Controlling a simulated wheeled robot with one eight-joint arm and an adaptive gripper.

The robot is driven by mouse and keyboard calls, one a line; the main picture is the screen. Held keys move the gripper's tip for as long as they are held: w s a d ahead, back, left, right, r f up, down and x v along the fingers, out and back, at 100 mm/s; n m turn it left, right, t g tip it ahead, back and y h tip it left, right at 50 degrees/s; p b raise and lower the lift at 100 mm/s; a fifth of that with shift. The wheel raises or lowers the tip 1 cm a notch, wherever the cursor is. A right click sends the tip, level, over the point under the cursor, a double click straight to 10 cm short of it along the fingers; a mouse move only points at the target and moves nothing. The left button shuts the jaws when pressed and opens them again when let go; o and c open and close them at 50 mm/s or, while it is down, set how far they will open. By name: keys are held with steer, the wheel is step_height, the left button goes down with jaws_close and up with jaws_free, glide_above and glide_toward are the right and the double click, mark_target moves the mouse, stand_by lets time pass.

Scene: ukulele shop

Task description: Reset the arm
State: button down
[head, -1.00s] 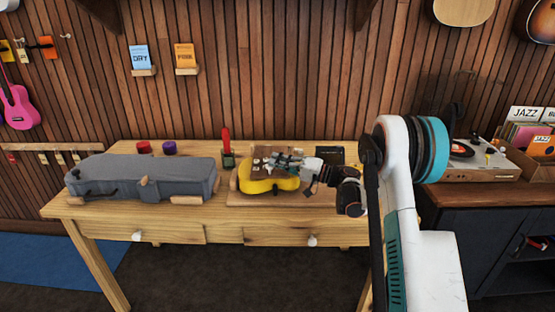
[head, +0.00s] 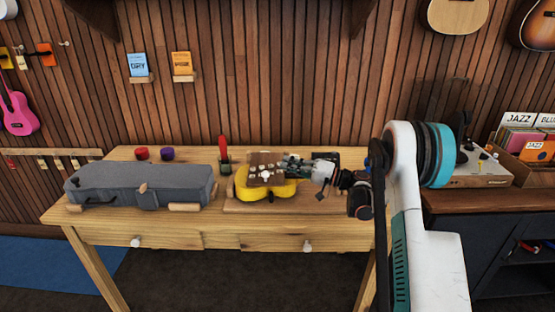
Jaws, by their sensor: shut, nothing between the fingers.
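My gripper (head: 287,166) is at the end of my arm, which reaches in from the right over the wooden workbench (head: 222,228). It is shut and empty. It is just above and at the right side of a yellow ukulele (head: 260,190) on a low wooden board (head: 235,206). A small brown block with several pale pegs (head: 266,162) is at the ukulele's back end, beside the gripper tips. I cannot tell whether the gripper touches it.
A grey instrument case (head: 150,184) lies on wooden supports at the left of the bench. A green cup with a red-handled tool (head: 223,158), a red pot (head: 142,153) and a purple pot (head: 167,154) stand behind. A dark cabinet with a record player (head: 478,170) stands right.

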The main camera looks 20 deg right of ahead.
steer(key=s+d+f, duration=0.1)
steer(key=d, duration=0.3)
steer(key=s+a+r+g+h, duration=0.2)
steer(key=a+r+h, duration=0.2)
steer(key=a+r, duration=0.45)
steer(key=s+a+r+n+g+h+p, duration=0.15)
steer(key=s+a+r+h, duration=0.25)
steer(key=s+a, duration=0.55)
steer(key=s+d+f+n+h, duration=0.1)
steer(key=s+d+f+h, duration=0.1)
steer(key=s, duration=1.3)
steer(key=s+d+f+h, duration=0.2)
steer(key=s+h, duration=0.3)
steer(key=s, duration=1)
steer(key=shift+s+d+n+g+h+b, duration=0.2)
steer(key=shift+s+n+g+h+b, duration=0.1)
steer(key=shift+s+n+g+b, duration=0.1)
